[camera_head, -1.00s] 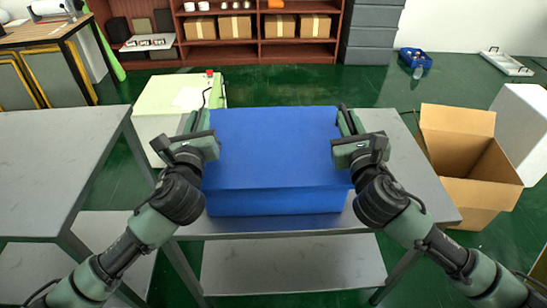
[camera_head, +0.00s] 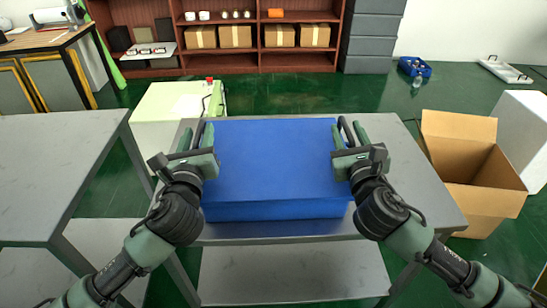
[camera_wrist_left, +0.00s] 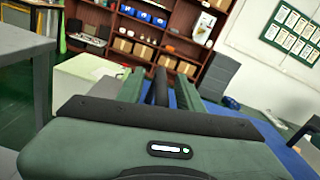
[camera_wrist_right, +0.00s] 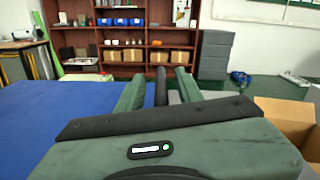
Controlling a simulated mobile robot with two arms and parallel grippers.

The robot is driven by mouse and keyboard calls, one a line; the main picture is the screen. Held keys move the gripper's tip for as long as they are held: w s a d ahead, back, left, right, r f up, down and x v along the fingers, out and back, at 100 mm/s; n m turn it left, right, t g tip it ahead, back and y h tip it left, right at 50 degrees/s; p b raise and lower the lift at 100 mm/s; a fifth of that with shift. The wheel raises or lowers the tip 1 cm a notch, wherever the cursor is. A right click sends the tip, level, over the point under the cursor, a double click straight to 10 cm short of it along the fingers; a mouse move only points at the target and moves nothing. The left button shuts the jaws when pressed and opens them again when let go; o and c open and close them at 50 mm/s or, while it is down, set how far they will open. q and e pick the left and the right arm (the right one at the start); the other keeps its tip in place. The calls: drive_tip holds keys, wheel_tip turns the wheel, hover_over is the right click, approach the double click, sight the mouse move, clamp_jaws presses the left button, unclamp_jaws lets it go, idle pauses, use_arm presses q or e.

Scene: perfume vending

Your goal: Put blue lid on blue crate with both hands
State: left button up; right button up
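The flat blue lid (camera_head: 270,160) lies level over the blue crate (camera_head: 275,210), whose front wall shows as a strip below it. They stand on a grey table; any gap at the hidden back edge cannot be seen. My left gripper (camera_head: 197,135) is at the lid's left edge, fingers apart, with the inner finger close to the blue edge. My right gripper (camera_head: 350,130) is at the lid's right edge, fingers apart. In the right wrist view the lid (camera_wrist_right: 50,115) lies left of the fingers. Whether either finger touches the lid is unclear.
The grey table (camera_head: 425,185) has bare room on the right. Another grey table (camera_head: 50,170) stands to the left. An open cardboard box (camera_head: 470,165) is on the floor at the right. A pale green cabinet (camera_head: 165,120) and a shelf (camera_head: 265,65) stand behind.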

use_arm(q)
drive_tip(key=s, duration=1)
drive_tip(key=shift+s+d, duration=0.1)
drive_tip(key=shift+d, duration=0.2)
drive_tip(key=shift+s, duration=0.1)
use_arm(e)
drive_tip(key=shift+s, duration=0.3)
drive_tip(key=s, duration=1.1)
drive_tip(key=shift+s+d, duration=0.25)
drive_tip(key=shift+d, duration=0.15)
